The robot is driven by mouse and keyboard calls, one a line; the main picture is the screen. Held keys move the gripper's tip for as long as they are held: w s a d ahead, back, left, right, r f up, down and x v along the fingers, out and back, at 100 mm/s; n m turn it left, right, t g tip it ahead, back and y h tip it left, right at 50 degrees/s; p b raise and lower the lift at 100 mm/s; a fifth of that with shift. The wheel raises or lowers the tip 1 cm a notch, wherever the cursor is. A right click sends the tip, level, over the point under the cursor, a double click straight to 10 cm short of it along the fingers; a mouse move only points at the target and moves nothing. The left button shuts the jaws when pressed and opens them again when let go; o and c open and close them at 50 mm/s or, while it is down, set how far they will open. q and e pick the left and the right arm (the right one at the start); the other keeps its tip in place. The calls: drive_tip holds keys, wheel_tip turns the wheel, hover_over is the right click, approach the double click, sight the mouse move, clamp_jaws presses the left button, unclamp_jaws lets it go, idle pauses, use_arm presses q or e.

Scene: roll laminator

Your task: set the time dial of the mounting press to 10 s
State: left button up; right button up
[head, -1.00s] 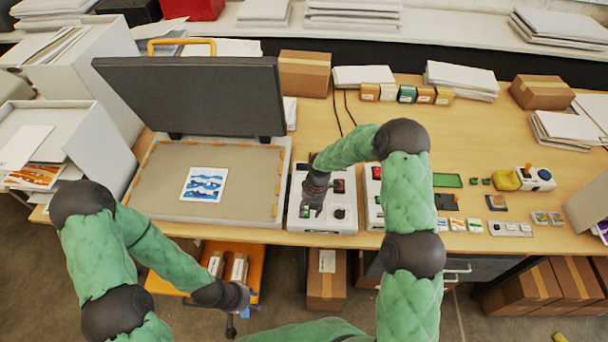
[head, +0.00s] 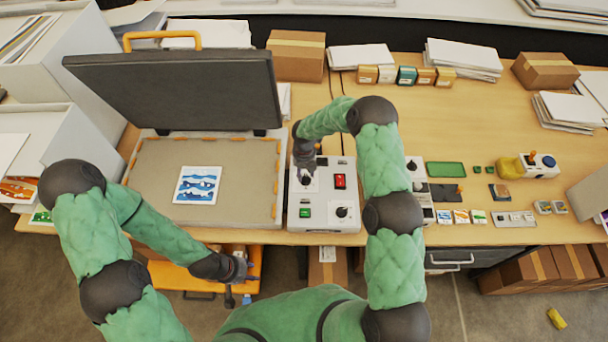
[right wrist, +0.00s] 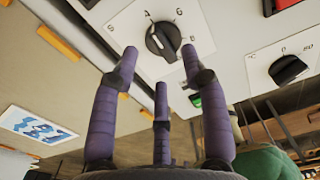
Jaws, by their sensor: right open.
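The mounting press (head: 150,222) stands open on the table, its dark lid raised, with a blue wave print (head: 197,185) on its pad. Its light grey control box (head: 325,222) is at its right. One black dial (head: 306,179) sits at its upper left, another dial (head: 342,212) at lower right. My right gripper (head: 304,168) is over the upper-left dial. In the right wrist view its purple fingers (right wrist: 160,62) are spread open just short of this dial (right wrist: 163,40); the other dial (right wrist: 288,69) is at right. Its small markings are hard to read. My left gripper (head: 238,272) hangs before the table edge.
The box also has a red switch (head: 340,181) and a green button (head: 305,212). A second control box (head: 416,180) is partly hidden behind my right arm. An orange cart (head: 190,278) stands below the table front. Small cards and blocks lie farther right.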

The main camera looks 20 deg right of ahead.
sight(304, 179)
drive_tip(key=shift+s+f, duration=0.15)
drive_tip(key=shift+f, duration=0.5)
drive_tip(key=shift+s+f, duration=0.15)
drive_tip(key=shift+f, duration=0.45)
drive_tip(key=shift+w+f, duration=0.2)
drive_tip(key=shift+f, duration=0.25)
drive_tip(key=shift+s+r, duration=0.1)
clamp_jaws()
